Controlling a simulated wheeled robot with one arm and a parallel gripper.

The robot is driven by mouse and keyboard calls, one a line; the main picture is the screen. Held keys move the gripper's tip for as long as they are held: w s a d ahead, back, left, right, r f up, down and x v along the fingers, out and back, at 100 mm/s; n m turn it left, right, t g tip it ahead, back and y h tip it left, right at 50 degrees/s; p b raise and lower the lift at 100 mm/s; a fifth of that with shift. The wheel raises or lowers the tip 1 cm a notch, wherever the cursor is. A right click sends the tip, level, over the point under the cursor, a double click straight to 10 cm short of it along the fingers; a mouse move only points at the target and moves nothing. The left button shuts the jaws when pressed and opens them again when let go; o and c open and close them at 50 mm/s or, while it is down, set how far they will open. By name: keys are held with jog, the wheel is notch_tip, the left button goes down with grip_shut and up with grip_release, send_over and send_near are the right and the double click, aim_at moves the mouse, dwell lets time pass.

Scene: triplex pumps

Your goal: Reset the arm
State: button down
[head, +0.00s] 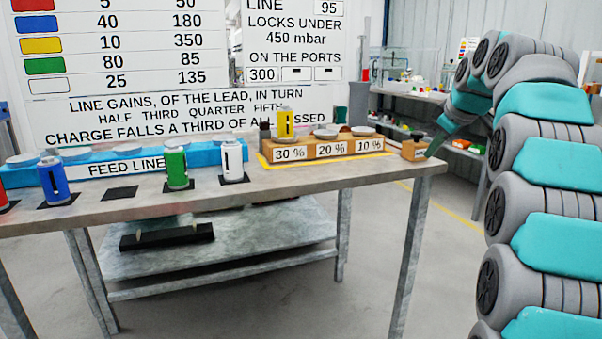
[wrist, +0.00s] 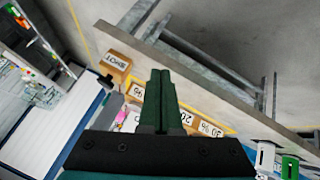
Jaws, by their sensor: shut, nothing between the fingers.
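My arm rises along the right of the head view, and my gripper (head: 433,148) reaches in at the right end of the workbench (head: 300,182). It is beside a small wooden block (head: 414,151), apparently above the bench; the exact gap is unclear. In the wrist view my gripper's dark green fingers (wrist: 161,75) are together, with nothing between them. The small labelled block (wrist: 117,62) shows to their left. The wooden rack marked 30 %, 20 % and 10 % (head: 325,147) is partly hidden by the fingers in the wrist view.
A yellow cylinder (head: 285,124) stands on the rack. Green (head: 177,168), white (head: 232,161) and blue (head: 53,181) cylinders stand on the bench before the blue FEED LINE box (head: 210,154). A dark pad (head: 120,193) is bare. Another bench (head: 410,94) stands behind.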

jog(key=s+a+f+m+g, duration=0.25)
jog(key=s+a+f, duration=0.45)
jog(key=s, duration=0.4)
jog(key=s+a+f+m+g, duration=0.25)
jog(key=s+a+f, duration=0.45)
jog(key=s, duration=0.4)
jog(key=s+f+m+g, duration=0.1)
jog(key=s+f, duration=0.4)
jog(key=s, duration=0.4)
jog(key=s+a+f+m+g, duration=0.1)
jog(key=s+f+g, duration=0.1)
jog(key=s+f, duration=0.4)
jog(key=s+f+g, duration=0.1)
jog(key=s+f, duration=0.5)
jog(key=s, duration=0.6)
jog(key=shift+s+a+f+m+g+h, duration=0.25)
jog(key=shift+a+m+g+h, duration=0.05)
jog(key=shift+m, duration=0.1)
